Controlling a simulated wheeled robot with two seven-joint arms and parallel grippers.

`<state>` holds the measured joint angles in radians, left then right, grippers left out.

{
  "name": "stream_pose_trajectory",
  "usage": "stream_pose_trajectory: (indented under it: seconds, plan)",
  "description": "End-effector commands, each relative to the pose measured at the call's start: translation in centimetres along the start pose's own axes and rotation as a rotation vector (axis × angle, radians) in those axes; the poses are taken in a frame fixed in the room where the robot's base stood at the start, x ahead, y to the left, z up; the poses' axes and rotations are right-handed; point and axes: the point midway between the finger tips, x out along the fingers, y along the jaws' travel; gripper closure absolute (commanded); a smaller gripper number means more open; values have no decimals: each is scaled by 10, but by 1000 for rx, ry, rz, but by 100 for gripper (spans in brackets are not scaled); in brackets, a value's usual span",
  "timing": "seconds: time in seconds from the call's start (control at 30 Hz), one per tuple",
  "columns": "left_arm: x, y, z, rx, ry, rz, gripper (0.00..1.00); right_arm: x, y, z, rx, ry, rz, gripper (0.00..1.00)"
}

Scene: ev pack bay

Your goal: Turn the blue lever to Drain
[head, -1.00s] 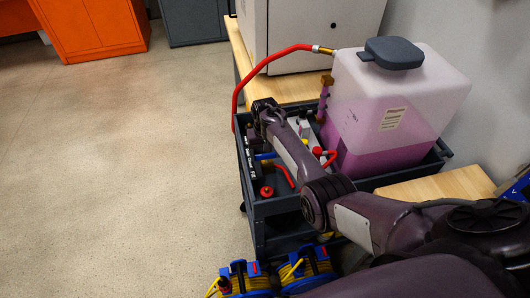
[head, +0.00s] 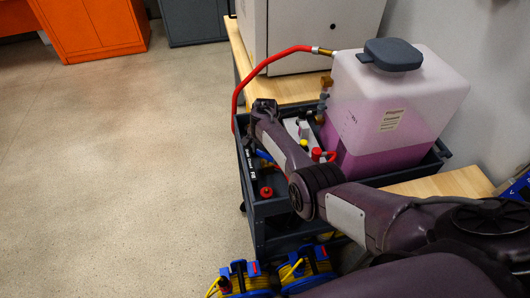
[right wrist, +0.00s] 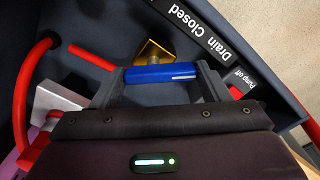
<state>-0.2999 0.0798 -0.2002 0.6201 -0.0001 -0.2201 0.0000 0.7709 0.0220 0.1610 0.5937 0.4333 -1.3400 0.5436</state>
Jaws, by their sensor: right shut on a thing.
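The blue lever (right wrist: 160,73) shows in the right wrist view, in front of a brass valve body (right wrist: 154,50). My right gripper (right wrist: 160,82) is shut on the lever, with one grey finger at each end of it. A black label strip reading "Drain" and "Closed" (right wrist: 205,35) runs diagonally beyond the valve. In the head view my right gripper (head: 264,106) is over the cart, and my forearm hides most of the valve area. My left gripper is not in view.
A translucent tank (head: 400,90) with pink-purple liquid stands on the dark cart (head: 290,207). A red hose (head: 250,75) runs from it. A red part lies near a "Pump off" label (right wrist: 236,80). Yellow-and-blue reels (head: 245,280) stand in front. The floor at left is clear.

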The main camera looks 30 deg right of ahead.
Motion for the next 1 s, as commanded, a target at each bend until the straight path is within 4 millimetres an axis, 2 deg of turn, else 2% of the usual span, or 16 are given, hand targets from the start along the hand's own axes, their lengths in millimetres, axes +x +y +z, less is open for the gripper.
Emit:
stream_pose_trajectory:
  seconds: [0.3, 0.83, 0.87, 1.0]
  plan:
    - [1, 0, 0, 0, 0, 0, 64, 0, 0, -1, 113, 0, -1, 54]
    - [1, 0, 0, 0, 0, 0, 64, 0, 0, -1, 135, 0, -1, 54]
    - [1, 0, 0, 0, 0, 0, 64, 0, 0, -1, 134, 0, -1, 27]
    - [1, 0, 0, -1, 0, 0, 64, 0, 0, -1, 133, 0, -1, 9]
